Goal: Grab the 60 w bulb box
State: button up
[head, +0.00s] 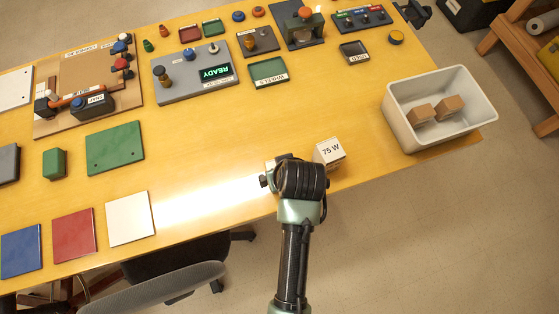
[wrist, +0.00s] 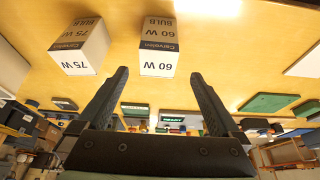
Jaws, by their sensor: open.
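The 60 W bulb box (wrist: 159,46) is a white carton with a dark top band and printed "60 W", on the yellow table in the wrist view. It lies in line with the gap between my fingers, which touch neither side. My gripper (wrist: 158,73) is open and empty, one finger to each side of the box's near end. A similar 75 W box (wrist: 80,46) stands to the left, outside the fingers. In the head view the 75 W box (head: 328,153) is just right of my wrist. My wrist hides most or all of the 60 W box there.
A white bin (head: 408,126) with two brown blocks stands at the table's right end. Blue, red (head: 74,234) and white (head: 130,218) plates lie left. A grey READY panel (head: 168,93) and other devices sit farther back.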

jog(key=x, duration=0.5)
jog(key=shift+w+p+x, duration=0.1)
jog(key=shift+p+x, duration=0.2)
jog(key=shift+x, duration=1.15)
jog(key=shift+w+p+x, duration=0.15)
jog(key=shift+p+x, duration=0.15)
jog(key=shift+x, duration=1.1)
jog(key=shift+r, duration=0.1)
jog(key=c, duration=1.3)
